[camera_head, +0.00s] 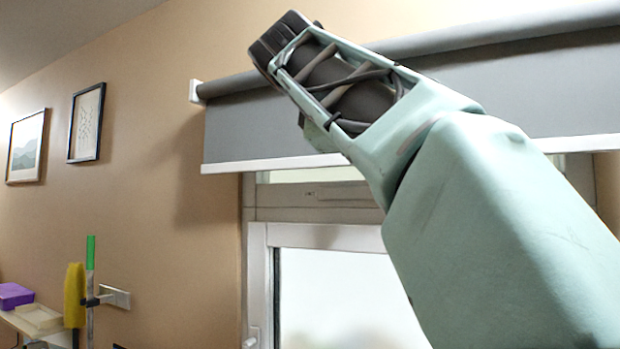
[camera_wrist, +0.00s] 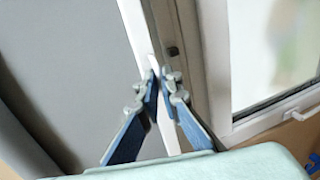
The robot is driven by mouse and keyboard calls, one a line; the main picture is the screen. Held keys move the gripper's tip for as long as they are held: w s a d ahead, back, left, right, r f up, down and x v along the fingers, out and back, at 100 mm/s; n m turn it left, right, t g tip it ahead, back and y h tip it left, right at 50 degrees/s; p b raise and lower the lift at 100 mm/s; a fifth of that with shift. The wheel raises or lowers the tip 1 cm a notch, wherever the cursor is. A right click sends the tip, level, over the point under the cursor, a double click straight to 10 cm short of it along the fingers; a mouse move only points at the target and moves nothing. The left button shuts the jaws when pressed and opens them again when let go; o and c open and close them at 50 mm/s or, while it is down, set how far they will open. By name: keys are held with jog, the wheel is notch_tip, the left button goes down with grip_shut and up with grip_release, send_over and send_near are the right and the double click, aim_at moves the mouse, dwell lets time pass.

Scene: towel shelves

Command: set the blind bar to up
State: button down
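The blind bar (camera_head: 275,163) is the white strip along the lower edge of the grey blind (camera_head: 250,125). In the head view it hangs level across the top of the window, with only a short length of blind below the roller. In the wrist view the bar (camera_wrist: 137,28) runs slanted down between the fingertips of my gripper (camera_wrist: 160,88). The blue and grey fingers are drawn close together, with the bar between them, and appear shut on it. In the head view my arm hides the gripper and part of the bar.
The roller (camera_head: 440,42) crosses above the blind. The window frame (camera_head: 258,270) stands below, its handle (camera_head: 251,338) at lower left. Two pictures (camera_head: 87,122) hang on the left wall. A low shelf with a purple item (camera_head: 14,295) is at lower left.

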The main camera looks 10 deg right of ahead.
jog(key=shift+r, duration=0.35)
jog(key=c, duration=2.2)
grip_release()
jog(key=shift+o, duration=0.2)
